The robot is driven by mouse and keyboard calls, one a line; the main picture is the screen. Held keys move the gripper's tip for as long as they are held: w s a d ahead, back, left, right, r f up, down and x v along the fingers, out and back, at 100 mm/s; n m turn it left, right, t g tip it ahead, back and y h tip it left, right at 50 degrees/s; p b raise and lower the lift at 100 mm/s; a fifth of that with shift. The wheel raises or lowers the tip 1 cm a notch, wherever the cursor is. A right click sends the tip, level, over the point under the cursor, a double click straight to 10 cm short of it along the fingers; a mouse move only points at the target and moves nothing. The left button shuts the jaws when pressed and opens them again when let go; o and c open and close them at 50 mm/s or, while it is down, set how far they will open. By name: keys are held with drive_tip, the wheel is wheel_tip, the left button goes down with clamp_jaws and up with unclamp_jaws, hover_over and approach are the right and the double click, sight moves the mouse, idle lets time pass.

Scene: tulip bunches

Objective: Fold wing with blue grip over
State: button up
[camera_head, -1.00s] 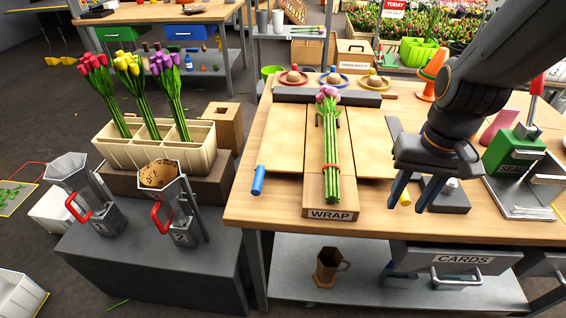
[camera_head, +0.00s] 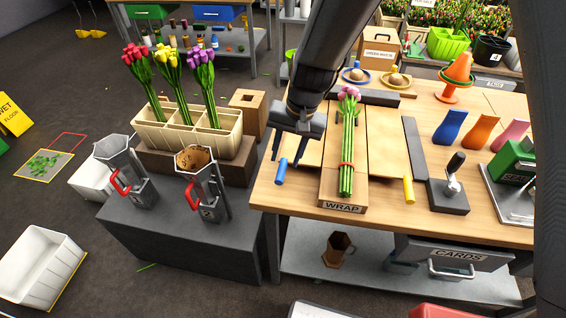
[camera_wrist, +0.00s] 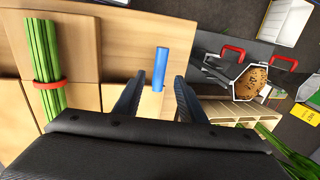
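The wrapping board labelled WRAP (camera_head: 343,207) lies on the wooden table with a bunch of pink tulips (camera_head: 347,140) on it, tied with a red band. A flat tan wing lies on each side of it; the right wing (camera_head: 388,150) has a yellow grip (camera_head: 408,190). The blue grip (camera_head: 281,171) is at the front edge of the left wing (camera_head: 300,150). My gripper (camera_head: 288,158) is open and empty over the left wing, near the blue grip. In the wrist view the blue grip (camera_wrist: 160,68) lies ahead, between the lines of the open fingers (camera_wrist: 155,100).
A grey bar (camera_head: 380,97) lies behind the board. A lever tool (camera_head: 452,185) and coloured sleeves (camera_head: 480,130) stand to the right. A planter of tulips (camera_head: 190,135) and two grey jugs (camera_head: 200,188) stand left of the table.

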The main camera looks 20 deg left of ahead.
sight(282, 168)
drive_tip(key=shift+a+f+p, duration=0.2)
drive_tip(key=shift+a+f, duration=0.05)
drive_tip(key=shift+f, duration=0.9)
drive_tip(key=shift+a+f+p, duration=0.2)
drive_tip(key=shift+f, duration=0.9)
clamp_jaws()
